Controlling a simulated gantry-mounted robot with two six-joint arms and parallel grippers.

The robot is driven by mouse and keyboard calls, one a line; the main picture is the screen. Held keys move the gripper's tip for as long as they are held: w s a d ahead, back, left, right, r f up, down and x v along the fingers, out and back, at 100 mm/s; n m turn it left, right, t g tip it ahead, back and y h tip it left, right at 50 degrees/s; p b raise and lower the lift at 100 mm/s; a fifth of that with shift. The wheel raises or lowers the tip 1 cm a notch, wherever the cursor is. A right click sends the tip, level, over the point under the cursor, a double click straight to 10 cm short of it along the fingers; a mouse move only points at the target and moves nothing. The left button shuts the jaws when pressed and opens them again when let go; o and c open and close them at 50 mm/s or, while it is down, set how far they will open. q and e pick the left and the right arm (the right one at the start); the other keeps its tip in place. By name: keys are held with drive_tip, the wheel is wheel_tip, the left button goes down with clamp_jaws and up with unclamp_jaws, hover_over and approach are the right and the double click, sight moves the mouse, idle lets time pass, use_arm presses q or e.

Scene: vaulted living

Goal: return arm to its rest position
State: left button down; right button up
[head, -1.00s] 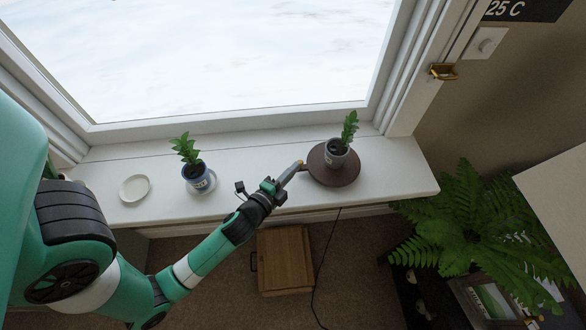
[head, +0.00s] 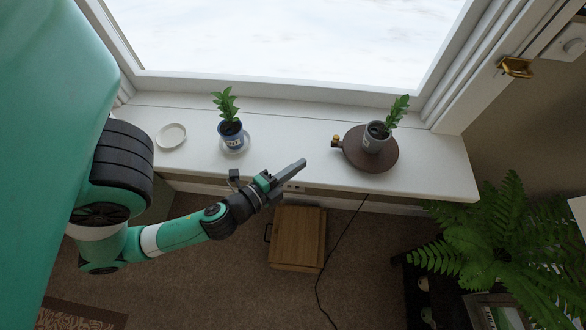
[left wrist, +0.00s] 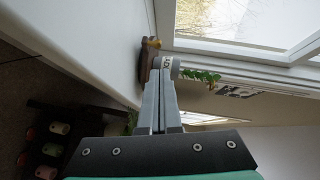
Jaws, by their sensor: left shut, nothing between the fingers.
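My left gripper (head: 298,168) is shut and empty in the head view, in front of and over the front edge of the white windowsill (head: 290,140). It is apart from the round dark brown turntable (head: 351,160), which lies to its right with a small brass knob (head: 336,141) at its left side. In the left wrist view the two grey fingers (left wrist: 160,108) lie together and point toward the turntable. A grey pot with a green plant (head: 377,137) stands on the turntable. My right gripper is in neither view.
A blue and white potted plant (head: 230,133) stands on a saucer on the sill. An empty white saucer (head: 171,136) lies to its left. A wooden box (head: 297,238) sits on the floor below, near a dark cable (head: 333,250). A large fern (head: 487,228) stands at right.

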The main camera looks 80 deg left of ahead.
use_arm(q)
drive_tip(key=shift+s+d+r, duration=0.1)
drive_tip(key=shift+s+d, duration=0.15)
drive_tip(key=shift+s, duration=0.35)
